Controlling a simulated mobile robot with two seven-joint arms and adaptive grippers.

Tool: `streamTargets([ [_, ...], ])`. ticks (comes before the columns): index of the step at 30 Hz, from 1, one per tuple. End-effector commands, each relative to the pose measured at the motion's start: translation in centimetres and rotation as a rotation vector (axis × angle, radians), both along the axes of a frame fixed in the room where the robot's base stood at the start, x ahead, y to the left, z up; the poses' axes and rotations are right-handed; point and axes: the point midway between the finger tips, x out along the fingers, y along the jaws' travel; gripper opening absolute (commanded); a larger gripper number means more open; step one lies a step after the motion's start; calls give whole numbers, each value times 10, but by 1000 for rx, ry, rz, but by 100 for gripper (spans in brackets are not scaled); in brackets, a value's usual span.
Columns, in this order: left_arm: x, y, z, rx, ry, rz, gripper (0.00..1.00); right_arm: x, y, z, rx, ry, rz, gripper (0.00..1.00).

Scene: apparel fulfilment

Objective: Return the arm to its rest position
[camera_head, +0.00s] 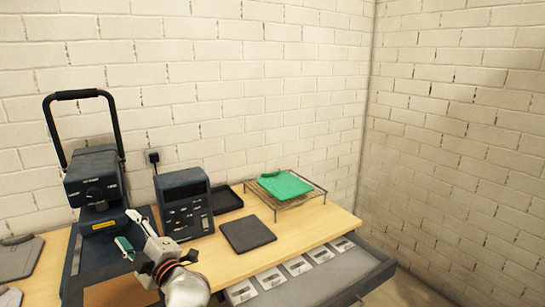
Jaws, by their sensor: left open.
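My left arm (185,287) comes up from the bottom edge, white with an orange ring at the wrist. My left gripper (130,234) points up and to the left, in front of the heat press (95,185). It is open. A small teal piece (124,244) shows close by its fingertips; I cannot tell whether they touch. My right gripper is not in view.
A dark control box (184,203) stands just behind the gripper. A dark flat pad (247,234), a black tray (227,199) and a wire rack (318,190) with a folded green garment (285,187) are to the right. An open drawer (375,272) with several labelled compartments juts out in front.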

Motion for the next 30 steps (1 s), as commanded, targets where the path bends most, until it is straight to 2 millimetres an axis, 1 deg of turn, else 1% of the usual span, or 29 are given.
streamTargets([
  [1,-6,0,-6,68,7,-19,47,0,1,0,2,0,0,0],
  [5,-17,-12,-12,230,14,-96,47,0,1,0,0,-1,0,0],
  [8,-25,-29,-24,358,39,-180,47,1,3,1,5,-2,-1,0],
  [11,-36,-54,-47,493,89,-296,47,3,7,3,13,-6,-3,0],
  [14,-54,-87,-90,636,184,-459,47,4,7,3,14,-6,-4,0],
  [15,-63,-101,-112,687,235,-531,47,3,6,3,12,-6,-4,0],
  [17,-79,-119,-145,752,313,-634,47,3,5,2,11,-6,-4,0],
  [18,-91,-130,-168,784,368,-697,47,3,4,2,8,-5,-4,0],
  [20,-111,-142,-202,827,453,-787,47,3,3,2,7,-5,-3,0],
  [21,-125,-149,-224,850,513,-842,47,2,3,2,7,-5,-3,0],
  [23,-149,-156,-258,879,604,-919,47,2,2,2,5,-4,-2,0],
  [24,-166,-158,-279,894,668,-967,47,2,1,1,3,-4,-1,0],
  [26,-193,-160,-310,913,763,-1032,47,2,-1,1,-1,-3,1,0],
  [27,-210,-159,-328,922,824,-1068,47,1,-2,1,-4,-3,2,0],
  [30,-250,-155,-365,939,962,-1139,47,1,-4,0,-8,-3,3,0],
])
